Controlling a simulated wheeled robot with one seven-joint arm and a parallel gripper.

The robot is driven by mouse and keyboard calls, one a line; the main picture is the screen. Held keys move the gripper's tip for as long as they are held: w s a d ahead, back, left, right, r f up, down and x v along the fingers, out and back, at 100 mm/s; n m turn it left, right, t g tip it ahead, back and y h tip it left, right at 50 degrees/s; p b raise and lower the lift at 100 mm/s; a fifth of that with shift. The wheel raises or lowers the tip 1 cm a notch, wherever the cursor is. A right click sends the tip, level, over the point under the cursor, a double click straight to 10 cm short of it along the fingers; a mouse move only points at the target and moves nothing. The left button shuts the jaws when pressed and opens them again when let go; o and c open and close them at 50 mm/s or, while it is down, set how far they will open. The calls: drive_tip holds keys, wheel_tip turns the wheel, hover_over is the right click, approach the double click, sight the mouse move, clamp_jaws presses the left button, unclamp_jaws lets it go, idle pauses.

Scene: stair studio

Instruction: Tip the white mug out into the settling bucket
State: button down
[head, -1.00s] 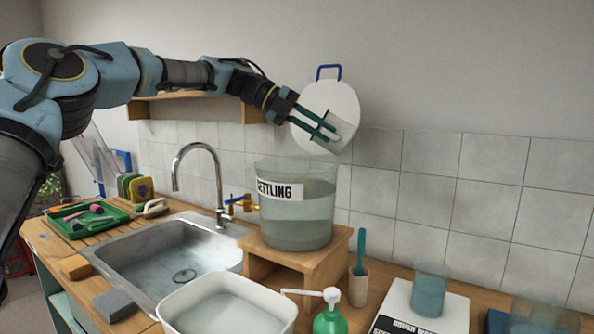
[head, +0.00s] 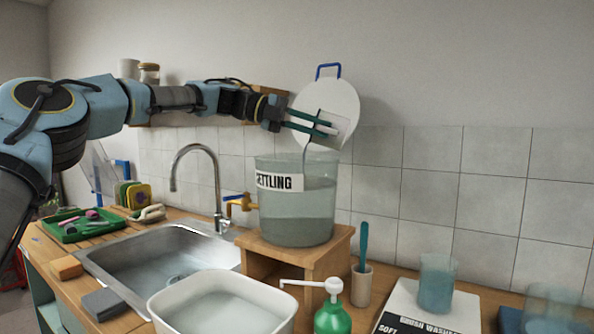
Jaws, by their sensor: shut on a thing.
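My gripper (head: 312,123) is shut on the white mug (head: 337,129) above the settling bucket. The mug is tilted well over, with its mouth towards the bucket, and a thin grey stream (head: 305,160) falls from it into the bucket. The settling bucket (head: 320,222) is clear, labelled "SETTLING", and part full of greyish water. It stands on a wooden stand (head: 270,262). The mug's inside is not visible.
A round white lid with a blue handle (head: 325,92) is behind the mug. A brass tap (head: 241,203) is at the bucket's left. The sink (head: 125,258) with its faucet (head: 215,180) is left, a white basin (head: 158,308) and green pump bottle (head: 332,318) in front.

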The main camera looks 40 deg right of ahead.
drive_tip(key=shift+w+a+f, duration=0.15)
drive_tip(key=shift+w, duration=0.05)
drive_tip(key=shift+w+a+f+b, duration=0.15)
drive_tip(key=shift+w+f+b, duration=0.1)
drive_tip(key=shift+b, duration=0.6)
drive_tip(key=shift+w+a+f+g+h+b, duration=0.3)
drive_tip(key=shift+g+h+b, duration=0.15)
drive_tip(key=shift+b, duration=0.8)
drive_tip(key=shift+w+a+r+g+h+b, duration=0.2)
drive_tip(key=shift+g+h+b, duration=0.45)
drive_tip(key=shift+b, duration=1.75)
drive_tip(key=shift+w+a+r+g+b, duration=0.2)
drive_tip(key=shift+r+g+b, duration=0.25)
drive_tip(key=shift+b, duration=0.65)
drive_tip(key=shift+r+g+h+b, duration=0.1)
drive_tip(key=shift+g+h+b, duration=0.15)
drive_tip(key=shift+h+b, duration=0.25)
